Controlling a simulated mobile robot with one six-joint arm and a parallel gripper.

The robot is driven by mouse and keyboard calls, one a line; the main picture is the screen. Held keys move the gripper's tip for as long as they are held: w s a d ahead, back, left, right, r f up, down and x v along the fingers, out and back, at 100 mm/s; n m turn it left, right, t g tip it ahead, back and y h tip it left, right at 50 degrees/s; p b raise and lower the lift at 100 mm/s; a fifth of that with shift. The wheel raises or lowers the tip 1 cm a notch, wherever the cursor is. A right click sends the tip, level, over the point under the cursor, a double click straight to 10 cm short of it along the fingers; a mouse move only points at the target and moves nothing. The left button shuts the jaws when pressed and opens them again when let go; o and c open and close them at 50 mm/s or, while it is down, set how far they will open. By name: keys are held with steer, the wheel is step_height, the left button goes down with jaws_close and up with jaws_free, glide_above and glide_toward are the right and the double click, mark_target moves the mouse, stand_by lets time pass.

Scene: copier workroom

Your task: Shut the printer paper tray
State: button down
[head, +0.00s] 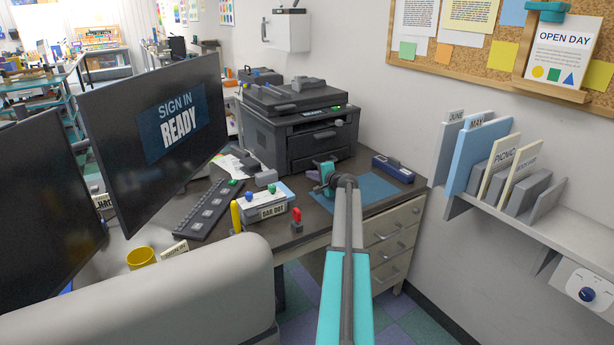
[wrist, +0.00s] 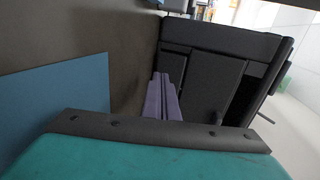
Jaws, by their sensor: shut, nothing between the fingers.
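The black printer (head: 300,125) stands on the desk against the wall. Its front also fills the middle right of the wrist view (wrist: 205,75), tipped on its side. The paper tray is in its lower front, partly hidden by my gripper; I cannot tell how far out it is. My gripper (head: 322,168), with purple fingers, is low in front of the printer. In the wrist view the fingers (wrist: 160,78) are together and empty, close to the printer's front. I cannot tell whether they touch it.
A blue mat (head: 372,188) lies on the desk right of my gripper, with a blue-and-grey stapler-like object (head: 393,168) behind it. Left are a labelled box (head: 264,205), a red-topped item (head: 296,220), a keyboard (head: 200,208) and a monitor (head: 155,135). A wall shelf (head: 520,225) stands right.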

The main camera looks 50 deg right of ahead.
steer(key=shift+b+v, duration=0.35)
steer(key=shift+v, duration=3.85)
steer(key=shift+a, duration=0.15)
